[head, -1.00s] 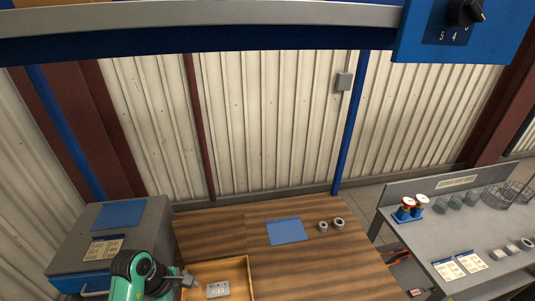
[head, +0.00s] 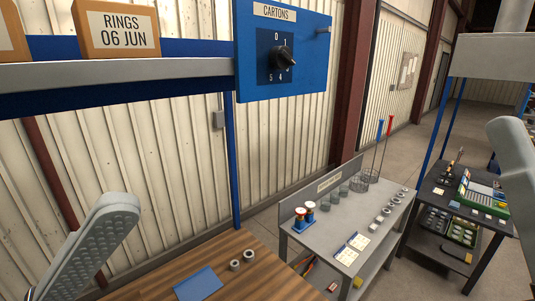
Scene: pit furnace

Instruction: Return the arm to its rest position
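In the head view a light grey finger-like part with a dotted pad (head: 95,245) rises large and close at the lower left. Another smooth grey part with a rounded tip (head: 515,150) reaches in at the right edge, also close. They look like gripper fingers of mine, but I cannot tell whether they belong to one gripper or two. No object shows against the dotted pad. The rest of both arms is outside the picture.
The wooden table (head: 245,275) carries a blue sheet (head: 198,284) and two grey rings (head: 241,261). A grey bench (head: 345,226) holds wire baskets, rings and red-and-blue items. A dark cart (head: 465,215) stands right. A blue panel (head: 285,45) and a RINGS box (head: 116,28) are overhead.

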